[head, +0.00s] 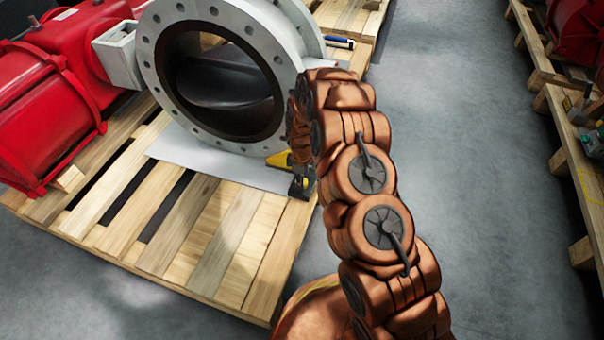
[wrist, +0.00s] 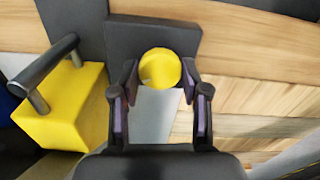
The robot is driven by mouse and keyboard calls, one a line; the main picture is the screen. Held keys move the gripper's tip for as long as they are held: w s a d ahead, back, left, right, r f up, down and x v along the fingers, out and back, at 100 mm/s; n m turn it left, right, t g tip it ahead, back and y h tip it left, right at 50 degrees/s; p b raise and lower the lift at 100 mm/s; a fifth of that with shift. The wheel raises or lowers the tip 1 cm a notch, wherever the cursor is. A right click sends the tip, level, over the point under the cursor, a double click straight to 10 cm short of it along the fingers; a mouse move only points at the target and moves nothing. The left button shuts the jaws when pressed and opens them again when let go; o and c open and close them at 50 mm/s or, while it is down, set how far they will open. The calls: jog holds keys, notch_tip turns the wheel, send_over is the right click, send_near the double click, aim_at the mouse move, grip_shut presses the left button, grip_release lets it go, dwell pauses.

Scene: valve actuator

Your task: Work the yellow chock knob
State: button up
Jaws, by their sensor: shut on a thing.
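The yellow chock knob (wrist: 160,68) is a round yellow ball in the upper middle of the wrist view, in front of a dark grey plate (wrist: 190,37). My gripper (wrist: 160,78) has a finger on each side of the knob and is shut on it. In the head view my gripper (head: 301,186) is a small dark shape low beside the flange, at the pallet's right part. The knob cannot be made out there. A yellow block (wrist: 66,108) with a dark bar handle stands left of my gripper in the wrist view; yellow also shows in the head view (head: 280,160).
A large grey flanged valve (head: 160,75) with a red actuator (head: 45,115) lies on a wooden pallet (head: 200,230). Open grey floor (head: 470,180) is on the right, with another loaded pallet (head: 565,120) beyond.

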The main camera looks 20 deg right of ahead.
jog(key=m+p, duration=0.5)
jog(key=shift+s+r+m+p, duration=0.1)
jog(key=shift+r+m+p, duration=0.15)
jog(key=shift+m+p, duration=0.1)
jog(key=m+p, duration=0.5)
jog(key=shift+s, duration=0.1)
jog(key=m+p, duration=0.5)
jog(key=m, duration=0.1)
jog(key=shift+f, duration=0.1)
jog(key=m+p, duration=0.3)
jog(key=m, duration=0.2)
jog(key=shift+f, duration=0.15)
jog(key=shift+m, duration=0.35)
jog(key=o, duration=1.1)
jog(key=shift+o, duration=0.2)
jog(key=shift+w, duration=0.2)
